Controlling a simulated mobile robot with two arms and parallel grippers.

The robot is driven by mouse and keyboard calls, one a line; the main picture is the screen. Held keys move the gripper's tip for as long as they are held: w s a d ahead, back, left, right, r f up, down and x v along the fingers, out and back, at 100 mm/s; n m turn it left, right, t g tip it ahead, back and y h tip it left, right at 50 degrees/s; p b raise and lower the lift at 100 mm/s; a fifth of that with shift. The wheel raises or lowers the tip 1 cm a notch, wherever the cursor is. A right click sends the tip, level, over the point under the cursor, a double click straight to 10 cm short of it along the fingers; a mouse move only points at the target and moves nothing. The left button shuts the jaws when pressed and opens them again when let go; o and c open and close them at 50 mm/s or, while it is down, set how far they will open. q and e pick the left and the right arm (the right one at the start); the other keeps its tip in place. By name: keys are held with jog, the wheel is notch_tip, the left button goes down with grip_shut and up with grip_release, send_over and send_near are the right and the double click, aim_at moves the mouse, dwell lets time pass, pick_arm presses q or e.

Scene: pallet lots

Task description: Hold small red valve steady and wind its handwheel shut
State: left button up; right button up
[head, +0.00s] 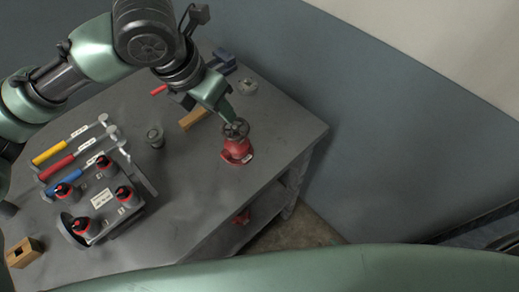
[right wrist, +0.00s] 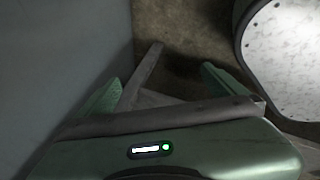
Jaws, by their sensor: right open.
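The small red valve (head: 237,152) stands upright on the grey workbench near its right edge. Its dark handwheel (head: 238,129) is on top. My left gripper (head: 229,114) reaches down to the handwheel from behind, its fingertips at or just above the rim. I cannot tell whether it touches or grips the wheel. My right gripper (right wrist: 162,76) is open and empty in the right wrist view, over the floor and away from the valve. The head view does not show its fingers.
The workbench (head: 205,195) holds hammers with coloured handles (head: 62,152), a rack of red-capped bottles (head: 103,200), a small dark cylinder (head: 155,137), a wooden block (head: 193,119) and a blue vise (head: 222,62). A red item (head: 242,217) lies on the lower shelf. Bench in front of the valve is clear.

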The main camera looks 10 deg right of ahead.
jog(key=w+a+r+n+t+y, duration=0.1)
jog(key=w+r+n+t+y, duration=0.15)
jog(key=w+r+n, duration=0.65)
jog(key=w+a+r+n+t+y, duration=0.15)
jog(key=w+r+n+t, duration=0.35)
jog(key=r, duration=0.6)
jog(key=w+a+r+n+y, duration=0.1)
jog(key=a+r+n+y, duration=0.45)
jog(key=r+n, duration=0.5)
jog(key=w+a+r+n+y, duration=0.1)
jog(key=a+r+n+y, duration=0.45)
jog(key=r, duration=0.75)
jog(key=n+g+h, duration=0.1)
jog(key=n+g, duration=0.1)
jog(key=n, duration=0.3)
send_near(236, 145)
jog(key=shift+w+a+f, duration=0.1)
jog(key=shift+w+f, duration=0.15)
jog(key=shift+w, duration=0.25)
jog(key=shift+w+a+f, duration=0.1)
jog(key=shift+w+f, duration=0.2)
jog(key=shift+w, duration=0.25)
jog(key=shift+w+a+n+g, duration=0.2)
jog(key=shift+a, duration=0.25)
jog(key=shift+w+a+n+g, duration=0.15)
jog(key=shift+w+a+n, duration=0.1)
jog(key=shift+a, duration=0.15)
jog(key=x, duration=0.7)
jog(key=shift+f, duration=0.1)
